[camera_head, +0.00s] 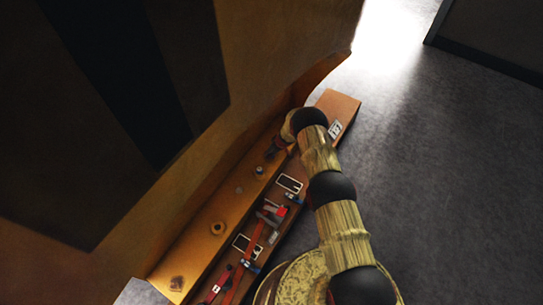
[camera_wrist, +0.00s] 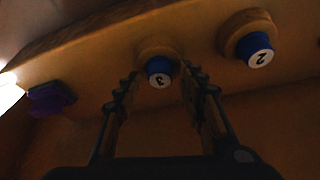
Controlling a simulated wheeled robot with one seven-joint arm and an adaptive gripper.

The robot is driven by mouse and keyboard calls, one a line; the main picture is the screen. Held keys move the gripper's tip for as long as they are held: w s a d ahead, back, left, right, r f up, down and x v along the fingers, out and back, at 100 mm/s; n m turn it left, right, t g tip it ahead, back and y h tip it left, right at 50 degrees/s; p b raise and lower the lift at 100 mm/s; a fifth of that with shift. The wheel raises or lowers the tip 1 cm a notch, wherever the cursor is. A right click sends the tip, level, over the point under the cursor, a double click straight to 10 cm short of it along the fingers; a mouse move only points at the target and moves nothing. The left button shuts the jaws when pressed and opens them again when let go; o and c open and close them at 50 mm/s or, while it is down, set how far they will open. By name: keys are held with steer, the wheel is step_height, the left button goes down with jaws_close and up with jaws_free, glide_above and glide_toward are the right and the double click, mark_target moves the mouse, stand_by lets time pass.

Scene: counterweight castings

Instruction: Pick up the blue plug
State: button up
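In the wrist view, a blue plug marked 3 (camera_wrist: 159,71) sits in a round brown collar on the brown casting (camera_wrist: 95,62). A second blue plug marked 2 (camera_wrist: 257,50) sits in a similar collar to its right. My gripper (camera_wrist: 158,80) is open, with its fingers apart on either side of the plug marked 3 in the picture. A gap shows on both sides, and I cannot tell how far the tips are from it in depth. In the head view my gripper (camera_head: 276,149) is over the far part of the casting's ledge, and the plugs are hidden or too small there.
A purple piece (camera_wrist: 50,97) is at the left in the wrist view. In the head view, a brown bench (camera_head: 340,104) beside the ledge carries red tools (camera_head: 256,236) and white-framed cards (camera_head: 290,184). A round ring (camera_head: 218,228) is on the ledge. The grey floor (camera_head: 450,180) at right is clear.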

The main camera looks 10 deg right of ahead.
steer(key=c, duration=0.8)
steer(key=shift+c, duration=0.2)
steer(key=shift+r, duration=0.1)
